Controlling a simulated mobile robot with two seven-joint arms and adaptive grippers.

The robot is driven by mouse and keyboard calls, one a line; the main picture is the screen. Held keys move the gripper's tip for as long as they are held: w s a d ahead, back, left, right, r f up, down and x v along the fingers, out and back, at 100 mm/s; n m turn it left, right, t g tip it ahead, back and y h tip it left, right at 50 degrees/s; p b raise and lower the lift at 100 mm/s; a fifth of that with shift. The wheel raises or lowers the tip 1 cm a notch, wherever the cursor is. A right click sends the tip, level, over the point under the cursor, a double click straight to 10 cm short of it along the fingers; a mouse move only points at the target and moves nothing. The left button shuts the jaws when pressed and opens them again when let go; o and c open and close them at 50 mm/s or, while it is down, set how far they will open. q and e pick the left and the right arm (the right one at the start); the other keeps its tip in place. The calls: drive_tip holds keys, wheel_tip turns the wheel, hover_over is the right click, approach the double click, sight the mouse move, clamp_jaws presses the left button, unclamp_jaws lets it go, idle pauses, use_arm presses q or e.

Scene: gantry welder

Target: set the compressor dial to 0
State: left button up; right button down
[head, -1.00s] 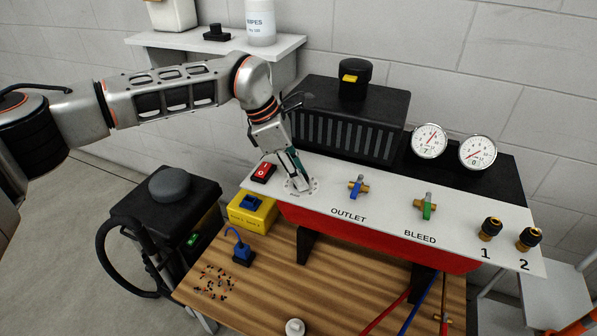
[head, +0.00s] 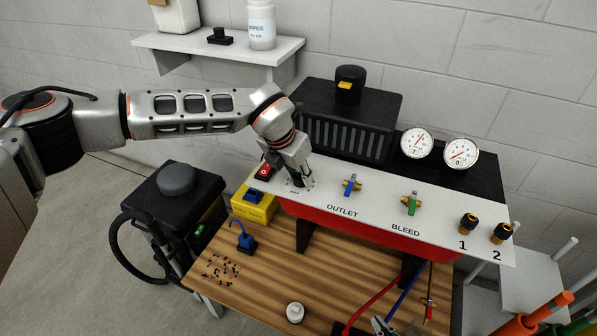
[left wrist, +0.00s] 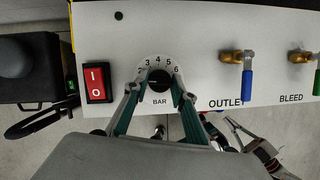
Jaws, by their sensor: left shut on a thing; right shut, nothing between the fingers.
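The compressor dial (left wrist: 153,78) is a black knob with a printed scale above the word BAR, at the left of the white panel. Numbers 3 to 6 show around its top; the lower scale is hidden by my fingers. A pale mark on the knob seems to face left, but I cannot read its exact value. My left gripper (left wrist: 154,84) is shut on the knob, one finger on each side. In the head view my left gripper (head: 297,183) covers most of the dial. My right gripper (head: 383,326) is shut and empty at the bottom edge, apart from the panel.
A red switch (left wrist: 96,81) lies just left of the dial. The blue OUTLET valve (head: 352,186) and green BLEED valve (head: 411,203) stand to its right. Two gauges (head: 417,143) are behind. The wooden table (head: 270,275) has hoses, a white knob and small scattered parts.

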use_arm(q)
drive_tip(key=n+y, duration=0.1)
drive_tip(key=n, duration=0.1)
drive_tip(key=shift+s+d+n+b, duration=0.1)
drive_tip(key=shift+d+n+b, duration=0.05)
drive_tip(key=shift+n+b, duration=0.2)
drive_tip(key=n+y, duration=0.1)
drive_tip(key=n, duration=0.2)
drive_tip(key=shift+n+t+b, duration=0.25)
drive_tip(key=shift+t+b, duration=0.05)
drive_tip(key=shift+b, duration=0.05)
drive_tip(key=shift+n+y, duration=0.4)
drive_tip(key=shift+n, duration=0.1)
use_arm(e)
drive_tip(key=shift+s+f, duration=0.2)
drive_tip(key=shift+f, duration=0.45)
drive_tip(key=shift+s+f, duration=0.2)
drive_tip(key=shift+f, duration=0.4)
drive_tip(key=shift+w+r, duration=0.1)
drive_tip(key=shift+r, duration=0.05)
use_arm(q)
drive_tip(key=o, duration=1.1)
